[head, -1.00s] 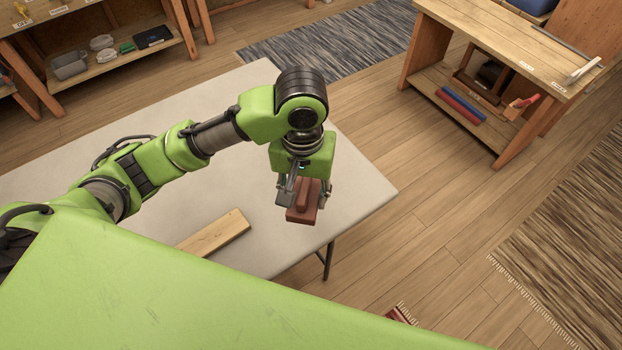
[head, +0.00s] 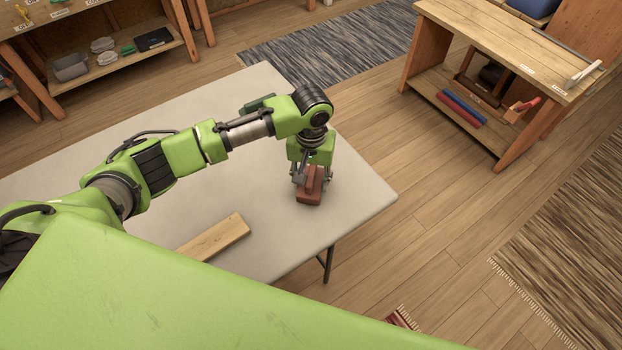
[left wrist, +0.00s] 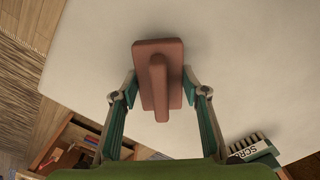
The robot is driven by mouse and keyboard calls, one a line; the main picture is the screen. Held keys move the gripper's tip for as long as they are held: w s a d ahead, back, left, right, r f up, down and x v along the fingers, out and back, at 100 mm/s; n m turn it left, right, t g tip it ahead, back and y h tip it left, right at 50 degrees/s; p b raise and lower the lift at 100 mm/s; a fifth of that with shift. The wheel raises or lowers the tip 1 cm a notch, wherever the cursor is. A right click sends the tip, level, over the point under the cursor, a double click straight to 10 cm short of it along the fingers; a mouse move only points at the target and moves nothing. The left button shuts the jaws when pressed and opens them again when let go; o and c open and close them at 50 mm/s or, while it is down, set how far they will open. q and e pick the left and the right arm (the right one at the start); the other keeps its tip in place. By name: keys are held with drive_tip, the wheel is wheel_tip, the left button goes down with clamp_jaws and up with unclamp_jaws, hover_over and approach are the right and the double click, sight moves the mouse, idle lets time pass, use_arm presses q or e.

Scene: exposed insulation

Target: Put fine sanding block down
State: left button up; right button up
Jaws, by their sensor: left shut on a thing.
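The fine sanding block (head: 309,198) is a reddish-brown slab with a raised ridge along its top. My left gripper (head: 308,180) points down over the right part of the pale table (head: 350,200) and is shut on the block. In the left wrist view the block (left wrist: 160,75) sits between the two fingers, with the table surface behind it. The block is at or just above the tabletop; I cannot tell whether it touches. My right gripper is not in view.
A wooden board (head: 215,237) lies near the table's front edge. Bare table surrounds the block. A wooden workbench (head: 500,45) stands at the right.

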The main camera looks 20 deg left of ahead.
sight(311, 175)
use_arm(q)
drive_tip(key=shift+f, duration=0.15)
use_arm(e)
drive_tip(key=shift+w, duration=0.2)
use_arm(q)
drive_tip(key=shift+f, duration=0.15)
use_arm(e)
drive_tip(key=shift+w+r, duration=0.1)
use_arm(q)
drive_tip(key=o, duration=1)
wheel_tip(311, 175, up, 12)
drive_tip(key=shift+r+b, duration=0.15)
drive_tip(key=shift+b, duration=0.2)
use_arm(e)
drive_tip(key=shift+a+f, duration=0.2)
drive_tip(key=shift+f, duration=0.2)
